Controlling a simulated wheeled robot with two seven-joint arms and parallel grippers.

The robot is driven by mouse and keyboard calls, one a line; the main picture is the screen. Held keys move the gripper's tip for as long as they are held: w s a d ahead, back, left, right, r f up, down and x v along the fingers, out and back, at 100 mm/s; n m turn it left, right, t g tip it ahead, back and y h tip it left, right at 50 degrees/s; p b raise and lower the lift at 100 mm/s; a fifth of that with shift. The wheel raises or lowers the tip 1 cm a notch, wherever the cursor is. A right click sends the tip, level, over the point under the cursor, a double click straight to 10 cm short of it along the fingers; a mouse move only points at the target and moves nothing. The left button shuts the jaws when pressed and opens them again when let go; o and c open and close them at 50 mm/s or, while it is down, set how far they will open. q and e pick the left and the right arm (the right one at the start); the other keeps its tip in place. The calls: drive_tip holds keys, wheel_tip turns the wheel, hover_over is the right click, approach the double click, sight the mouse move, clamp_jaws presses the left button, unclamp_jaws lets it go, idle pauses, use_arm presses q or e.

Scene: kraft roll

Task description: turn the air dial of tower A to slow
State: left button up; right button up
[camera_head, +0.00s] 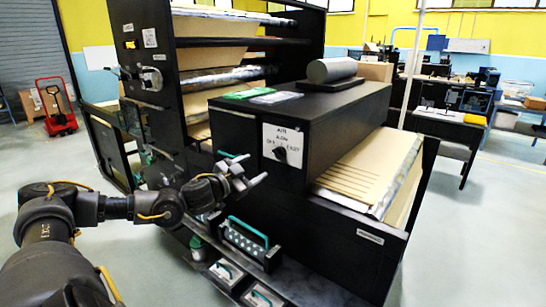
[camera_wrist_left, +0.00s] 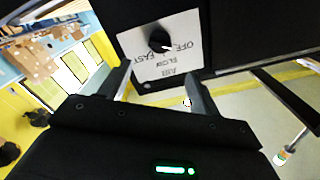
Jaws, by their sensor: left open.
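The air dial is a black knob (camera_head: 281,154) on a white label plate (camera_head: 270,135), on the end face of a black cabinet. In the left wrist view the knob (camera_wrist_left: 158,38) sits on the plate (camera_wrist_left: 190,63), whose words OFF, SLOW, FAST and AIR appear upside down. Its pointer seems to lean toward OFF, but this is not clear. My left gripper (camera_head: 250,172) is open, just left of and below the dial, apart from it. In the left wrist view its two fingers (camera_wrist_left: 160,92) stand below the dial with nothing between them. My right gripper is not in view.
A grey roll (camera_head: 332,69) and a green item (camera_head: 247,94) lie on the cabinet top. A rack with kraft rolls (camera_head: 215,56) stands behind. A black box with a teal handle (camera_head: 249,231) is below my gripper. A red hand truck (camera_head: 57,108) stands far left.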

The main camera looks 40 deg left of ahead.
sight(275, 156)
use_arm(q)
drive_tip(key=w+p, duration=0.3)
drive_tip(key=w, duration=0.6)
drive_tip(key=shift+w+a+r+p, duration=0.1)
drive_tip(key=shift+w+a+p, duration=0.05)
drive_tip(key=shift+w+p, duration=0.15)
drive_tip(key=shift+w, duration=0.6)
drive_tip(key=shift+c, duration=0.3)
drive_tip(key=c, duration=0.9)
